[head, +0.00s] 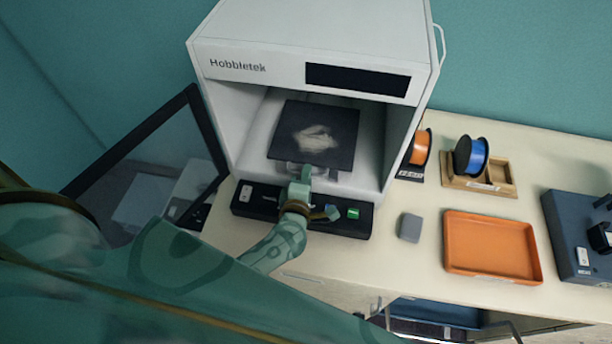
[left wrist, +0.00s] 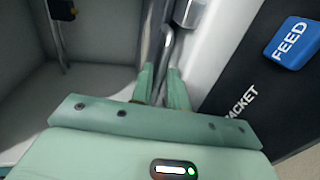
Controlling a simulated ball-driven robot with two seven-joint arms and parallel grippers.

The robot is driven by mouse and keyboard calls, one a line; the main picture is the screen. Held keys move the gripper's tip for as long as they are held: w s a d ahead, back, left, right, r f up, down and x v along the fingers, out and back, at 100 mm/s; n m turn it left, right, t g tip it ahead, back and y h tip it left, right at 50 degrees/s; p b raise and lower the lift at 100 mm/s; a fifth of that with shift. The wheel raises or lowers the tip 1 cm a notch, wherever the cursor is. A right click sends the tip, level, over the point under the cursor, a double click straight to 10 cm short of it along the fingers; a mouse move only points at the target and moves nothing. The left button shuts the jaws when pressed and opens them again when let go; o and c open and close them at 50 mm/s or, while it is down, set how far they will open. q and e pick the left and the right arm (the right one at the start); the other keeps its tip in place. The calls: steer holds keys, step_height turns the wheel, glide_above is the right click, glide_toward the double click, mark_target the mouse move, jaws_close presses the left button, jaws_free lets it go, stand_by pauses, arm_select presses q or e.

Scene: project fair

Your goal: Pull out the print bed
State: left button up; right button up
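The print bed (head: 316,134) is a dark square plate with a pale smear-like patch on it. It sits inside the open-fronted white printer (head: 310,35), with a pale metal handle under its front edge. My left gripper (head: 304,178) reaches that handle from the front. In the left wrist view my left gripper's fingers (left wrist: 161,85) are close together, with the grey metal handle (left wrist: 166,42) running between their tips; they look shut on it. The fingers hide part of the handle. My right gripper is not in view.
The printer's dark-framed door (head: 150,150) stands open at the left. A black control panel (head: 345,222) with a green button lies below the bed. An orange tray (head: 490,247), a grey block (head: 410,228) and spools (head: 470,155) stand to the right.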

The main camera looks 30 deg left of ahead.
arm_select(q)
steer(key=shift+c, duration=0.4)
jaws_close()
steer(key=f+p+v, duration=0.1)
steer(key=f+v, duration=0.1)
steer(key=v, duration=0.8)
steer(key=s+f+p+v, duration=0.1)
steer(key=f+v, duration=0.1)
steer(key=v, duration=0.8)
steer(key=shift+d+f, duration=0.1)
steer(key=shift+f, duration=0.05)
steer(key=shift+o, duration=0.4)
jaws_free()
